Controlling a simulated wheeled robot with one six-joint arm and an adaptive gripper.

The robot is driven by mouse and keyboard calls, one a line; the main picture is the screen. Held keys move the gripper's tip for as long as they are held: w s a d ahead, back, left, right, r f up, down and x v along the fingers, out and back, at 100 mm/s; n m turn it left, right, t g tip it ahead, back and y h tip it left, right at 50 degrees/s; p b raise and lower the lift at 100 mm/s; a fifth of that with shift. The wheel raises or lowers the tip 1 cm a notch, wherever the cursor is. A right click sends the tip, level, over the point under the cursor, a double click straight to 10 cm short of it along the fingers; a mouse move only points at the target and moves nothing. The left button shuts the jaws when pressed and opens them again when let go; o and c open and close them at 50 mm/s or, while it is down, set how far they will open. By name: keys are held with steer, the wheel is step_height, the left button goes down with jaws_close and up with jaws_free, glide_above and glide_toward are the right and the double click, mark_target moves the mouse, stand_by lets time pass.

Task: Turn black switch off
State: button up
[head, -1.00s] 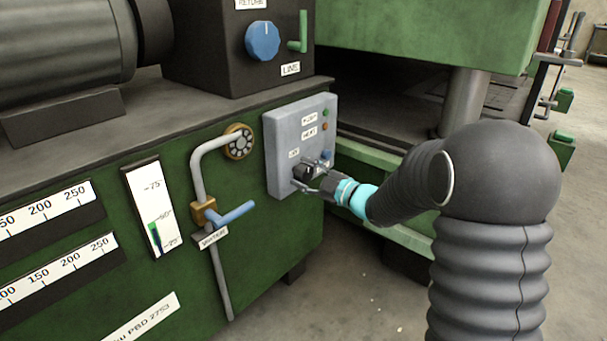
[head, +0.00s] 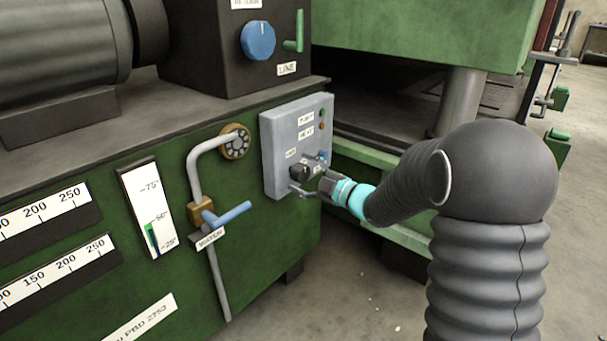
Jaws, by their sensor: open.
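The black switch (head: 298,171) is a small dark knob low on the left of the grey control panel (head: 282,126), under a small white label. My gripper (head: 304,173) is in front of the panel's lower part, coming from the right. Its jaws are open, with one finger above and one below the height of the switch. The switch shows just past the fingertips, and I cannot tell whether they touch it. Its exact turn is too small to read.
A small blue control (head: 323,156) is close by the upper finger. Green and reddish lamps (head: 322,126) are higher on the panel. A pipe with a blue-handled valve (head: 228,213) is to the left. A blue knob (head: 258,40) is on the dark box above. Open floor lies in front.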

steer(key=v, duration=1.2)
steer(key=shift+f, duration=0.1)
